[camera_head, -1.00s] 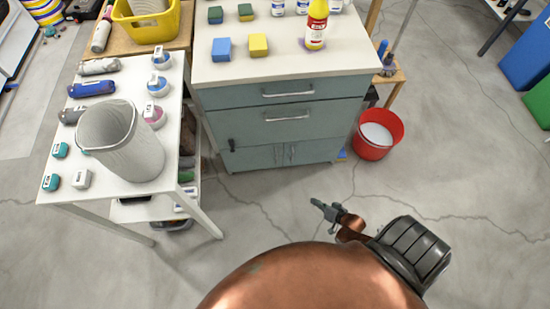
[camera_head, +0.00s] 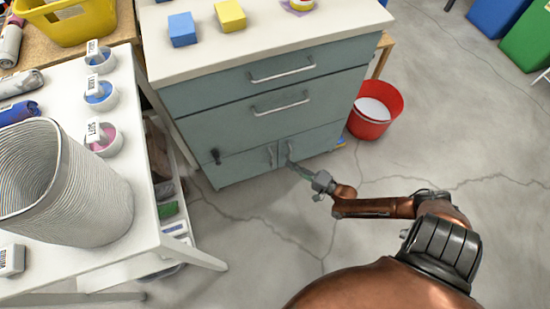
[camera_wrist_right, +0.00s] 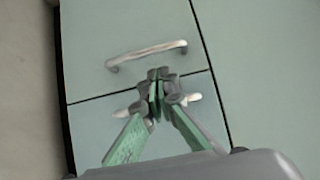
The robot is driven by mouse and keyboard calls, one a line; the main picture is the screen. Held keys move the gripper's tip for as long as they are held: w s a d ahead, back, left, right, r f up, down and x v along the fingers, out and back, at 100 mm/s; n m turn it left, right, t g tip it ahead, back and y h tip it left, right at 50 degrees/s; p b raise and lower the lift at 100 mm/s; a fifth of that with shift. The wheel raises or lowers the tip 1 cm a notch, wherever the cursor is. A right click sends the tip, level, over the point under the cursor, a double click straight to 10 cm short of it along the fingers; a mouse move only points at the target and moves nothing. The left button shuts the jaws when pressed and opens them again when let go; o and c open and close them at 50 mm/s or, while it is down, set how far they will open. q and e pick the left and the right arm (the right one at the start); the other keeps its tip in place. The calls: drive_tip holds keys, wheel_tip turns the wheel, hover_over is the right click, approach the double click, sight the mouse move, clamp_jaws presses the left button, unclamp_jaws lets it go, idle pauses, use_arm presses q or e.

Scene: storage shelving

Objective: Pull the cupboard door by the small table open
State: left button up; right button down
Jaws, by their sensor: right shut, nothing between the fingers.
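The grey-green cupboard (camera_head: 225,126) stands right of the small white table (camera_head: 140,215). Below its drawers are two shut doors. The left door (camera_head: 238,168), nearer the table, and the right door (camera_head: 305,143) have metal handles side by side at their seam. My right gripper (camera_head: 299,169) is shut and empty, low by the right door's handle (camera_head: 289,152). In the right wrist view, the closed green fingers (camera_wrist_right: 157,97) overlap that handle and hide its middle; I cannot tell whether they touch. The left door's handle (camera_wrist_right: 147,54) is clear above them. My left gripper is out of view.
A red bucket (camera_head: 375,110) stands on the floor right of the cupboard. Blue (camera_head: 182,29) and yellow (camera_head: 230,15) blocks lie on the cupboard top. The floor before the cupboard is open.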

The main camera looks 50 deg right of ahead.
sight(268, 153)
drive_tip(key=w, duration=0.2)
drive_tip(key=w+b, duration=0.1)
drive_tip(key=w, duration=0.1)
drive_tip(key=w+b, duration=0.1)
drive_tip(key=w, duration=0.1)
drive_tip(key=shift+w+a+f, duration=0.1)
drive_tip(key=shift+w+a, duration=0.15)
drive_tip(key=shift+a, duration=0.05)
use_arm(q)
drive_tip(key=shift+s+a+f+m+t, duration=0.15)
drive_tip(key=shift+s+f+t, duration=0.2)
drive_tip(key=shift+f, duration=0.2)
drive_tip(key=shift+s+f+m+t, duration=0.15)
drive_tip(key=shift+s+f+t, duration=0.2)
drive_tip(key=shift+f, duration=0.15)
use_arm(e)
drive_tip(key=shift+s, duration=0.15)
